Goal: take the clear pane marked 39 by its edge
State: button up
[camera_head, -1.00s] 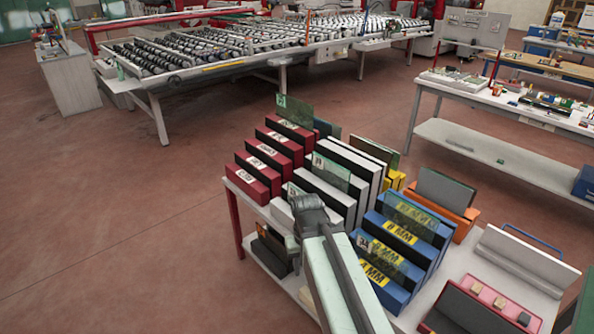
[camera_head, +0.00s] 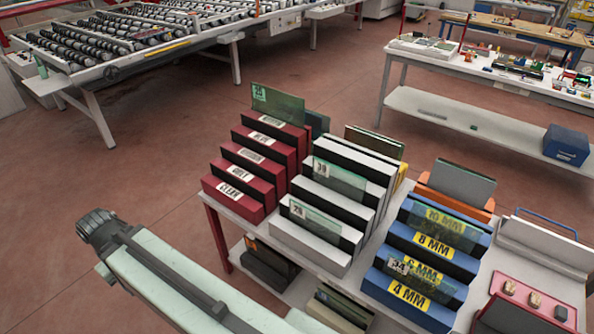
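A clear pane (camera_head: 341,181) stands upright in the middle of the white slotted rack (camera_head: 290,238). Its small white label looks like 39, but is hard to read. Another clear pane (camera_head: 315,222) stands in the front of the same rack, with a label like 29. My gripper (camera_head: 93,222) is at the left, clear of the racks and apart from both panes. Its fingers are too unclear to show whether it is open or shut. No pane shows at it.
A red rack (camera_head: 232,195) with a greenish pane (camera_head: 277,104) at its back stands to the left. A blue rack (camera_head: 405,300) with several panes stands to the right. An orange rack (camera_head: 455,200) is behind it. Open floor (camera_head: 150,180) lies left of the table.

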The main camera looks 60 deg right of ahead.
aim_at(351, 186)
jog(key=z, duration=0.1)
jog(key=i, duration=1.2)
jog(key=z, duration=0.6)
jog(key=k, duration=0.8)
jog(key=z, duration=0.25)
jog(key=i, duration=0.8)
jog(key=u, duration=0.05)
